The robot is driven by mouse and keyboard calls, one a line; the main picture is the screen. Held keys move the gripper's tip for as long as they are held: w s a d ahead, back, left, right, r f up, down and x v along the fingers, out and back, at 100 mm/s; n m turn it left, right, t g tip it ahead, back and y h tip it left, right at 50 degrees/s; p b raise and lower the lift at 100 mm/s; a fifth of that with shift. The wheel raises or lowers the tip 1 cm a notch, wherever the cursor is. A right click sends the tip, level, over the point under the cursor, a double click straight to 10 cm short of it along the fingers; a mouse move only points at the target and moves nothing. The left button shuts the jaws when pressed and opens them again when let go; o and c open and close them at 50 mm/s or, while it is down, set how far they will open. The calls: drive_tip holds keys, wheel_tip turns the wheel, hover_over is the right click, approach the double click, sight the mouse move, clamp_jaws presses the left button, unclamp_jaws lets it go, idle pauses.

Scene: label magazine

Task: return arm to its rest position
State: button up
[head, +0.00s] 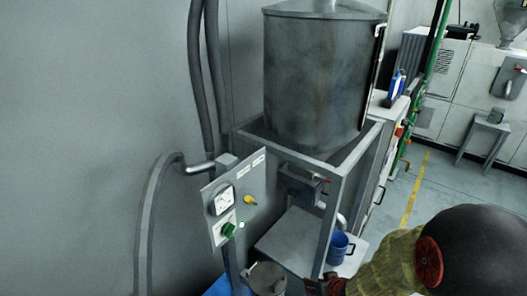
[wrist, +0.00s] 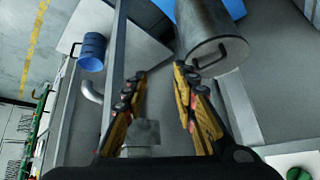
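My gripper (wrist: 160,72) is open in the wrist view. Its two yellow-and-red fingers stand apart, with nothing visibly held between them. A grey metal fitting (wrist: 142,134) shows between the finger bases; whether it touches them I cannot tell. In the head view my arm comes in from the lower right, and the red finger parts of my gripper (head: 325,286) show at the bottom edge, in front of the steel frame. The rest of the gripper is cut off or hidden.
A steel tank (head: 318,85) stands on a metal frame (head: 340,190). Nearby are a control panel (head: 238,205) with a gauge, a blue mug (head: 339,249) and a metal pot (head: 266,279). The mug (wrist: 92,50) and pot (wrist: 208,32) lie beyond my fingers.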

drive_tip(key=s+d+r+m+g+h+b, duration=0.1)
drive_tip(key=s+d+r+g+h, duration=0.15)
drive_tip(key=s+r, duration=0.3)
drive_tip(key=s+d+r+m+g+h+b, duration=0.1)
drive_tip(key=s+d+r+g, duration=0.1)
drive_tip(key=s+d+r, duration=0.3)
drive_tip(key=s+a+r+t+b, duration=0.1)
drive_tip(key=s+a+r+b, duration=0.1)
drive_tip(key=r, duration=0.5)
drive_tip(key=s+a+r+t+y+b, duration=0.1)
drive_tip(key=s+a+r+t, duration=0.1)
drive_tip(key=s+a+r, duration=0.2)
drive_tip(key=v, duration=0.4)
drive_tip(key=shift+s+r+b, duration=0.15)
drive_tip(key=shift+s+b, duration=0.15)
drive_tip(key=shift+b, duration=0.1)
drive_tip(key=shift+d+r, duration=0.1)
drive_tip(key=shift+d, duration=0.05)
idle(1.2)
